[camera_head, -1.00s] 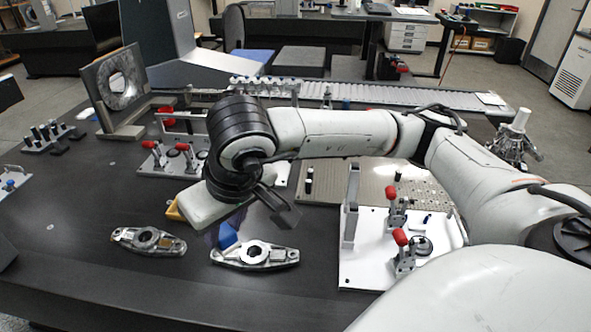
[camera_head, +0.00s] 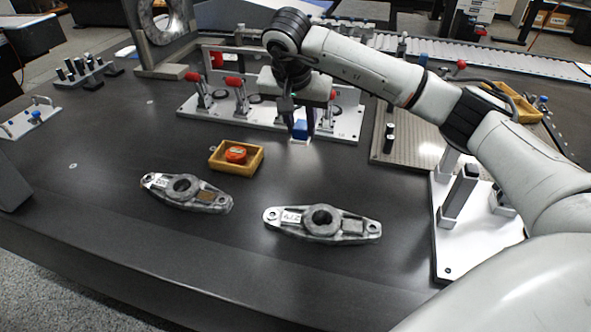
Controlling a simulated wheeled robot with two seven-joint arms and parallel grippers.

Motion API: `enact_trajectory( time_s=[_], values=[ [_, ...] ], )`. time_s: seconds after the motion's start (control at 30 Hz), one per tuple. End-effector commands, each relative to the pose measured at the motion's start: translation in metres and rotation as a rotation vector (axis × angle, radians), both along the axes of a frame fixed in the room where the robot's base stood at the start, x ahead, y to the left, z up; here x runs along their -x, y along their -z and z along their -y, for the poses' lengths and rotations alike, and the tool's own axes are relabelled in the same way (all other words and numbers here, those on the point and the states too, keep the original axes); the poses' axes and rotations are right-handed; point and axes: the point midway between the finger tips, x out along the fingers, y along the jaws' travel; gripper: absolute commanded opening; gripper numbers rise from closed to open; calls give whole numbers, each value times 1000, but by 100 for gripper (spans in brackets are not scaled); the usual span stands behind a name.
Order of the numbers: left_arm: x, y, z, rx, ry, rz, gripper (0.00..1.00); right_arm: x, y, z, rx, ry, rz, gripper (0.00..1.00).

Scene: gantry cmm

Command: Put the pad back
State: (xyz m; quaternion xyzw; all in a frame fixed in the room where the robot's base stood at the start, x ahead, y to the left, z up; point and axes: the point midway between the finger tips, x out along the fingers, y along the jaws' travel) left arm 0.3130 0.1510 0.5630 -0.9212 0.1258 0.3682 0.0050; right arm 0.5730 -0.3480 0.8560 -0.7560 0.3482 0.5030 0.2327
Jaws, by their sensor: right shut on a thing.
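My right gripper (camera_head: 301,122) points down over the middle of the table, shut on a blue pad (camera_head: 300,130) with a pale underside. The pad is at or just above the dark table top, and I cannot tell whether it touches. To the left of it is a small yellow tray (camera_head: 216,163) with an orange-red round thing (camera_head: 236,154) inside. Two grey metal castings lie in front: the left casting (camera_head: 206,196) and the right casting (camera_head: 349,226), each with a white label. My left gripper is not in view.
A white fixture plate (camera_head: 345,128) with red-handled clamps stands just behind the gripper. A perforated metal plate (camera_head: 408,150) and another white fixture (camera_head: 446,240) are to the right.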

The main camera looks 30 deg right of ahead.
Motion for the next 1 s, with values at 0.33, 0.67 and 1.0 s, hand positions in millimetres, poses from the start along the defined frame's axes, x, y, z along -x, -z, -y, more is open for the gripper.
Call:
enact_trajectory(
  time_s=[0.33, 0.67, 1.0],
  values=[
    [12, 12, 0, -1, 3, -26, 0, 1, 56, 0, 0, 1, -3, 10],
    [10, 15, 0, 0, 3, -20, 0, 1, 93, 0, 0, 0, -4, 10],
    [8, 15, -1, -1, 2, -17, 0, 1, 97, 0, 1, 0, -2, 10]
  ],
)
